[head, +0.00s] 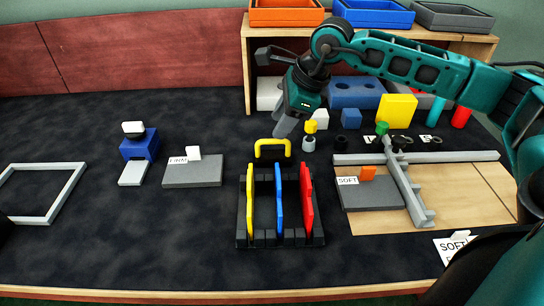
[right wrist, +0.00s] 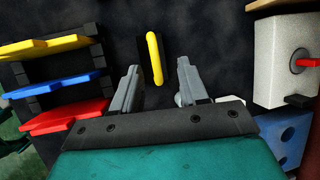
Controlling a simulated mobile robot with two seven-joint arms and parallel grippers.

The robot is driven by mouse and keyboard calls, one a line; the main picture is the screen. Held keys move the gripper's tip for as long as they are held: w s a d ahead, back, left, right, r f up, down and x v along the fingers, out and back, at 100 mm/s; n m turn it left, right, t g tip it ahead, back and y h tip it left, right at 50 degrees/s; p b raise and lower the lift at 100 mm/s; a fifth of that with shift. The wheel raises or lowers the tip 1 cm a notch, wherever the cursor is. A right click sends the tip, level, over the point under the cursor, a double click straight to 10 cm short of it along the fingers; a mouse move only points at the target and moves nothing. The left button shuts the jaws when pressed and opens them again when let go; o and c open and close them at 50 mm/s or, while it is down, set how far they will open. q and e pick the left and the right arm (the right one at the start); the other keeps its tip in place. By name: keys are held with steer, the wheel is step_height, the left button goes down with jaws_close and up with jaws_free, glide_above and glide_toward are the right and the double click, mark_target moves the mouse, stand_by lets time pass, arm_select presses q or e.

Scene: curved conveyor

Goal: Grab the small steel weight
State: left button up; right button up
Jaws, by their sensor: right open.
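My right gripper (head: 284,127) hangs over the table behind the rack, jaws open. In the right wrist view its two fingers (right wrist: 155,88) are spread, with a yellow handle (right wrist: 154,58) showing beyond and between them. That yellow handle (head: 272,147) stands just in front of the gripper in the head view. A small light grey cylinder (head: 309,144), possibly the steel weight, stands just right of the handle; I cannot confirm its material. A pale piece is partly hidden behind the right-hand finger in the wrist view. My left gripper is not in view.
A black rack (head: 282,238) with yellow, blue and red plates stands in front. A small yellow piece (head: 311,127) is close behind the grey cylinder. A wooden shelf (head: 250,66) with bins is at the back. Grey bars (head: 405,185) lie to the right.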

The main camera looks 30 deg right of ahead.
mark_target(273, 140)
steer(key=x, duration=0.4)
steer(key=s+b+x, duration=0.1)
steer(key=x, duration=0.1)
steer(key=shift+w+f, duration=0.2)
steer(key=shift+f, duration=0.35)
jaws_close()
steer(key=shift+r, duration=0.15)
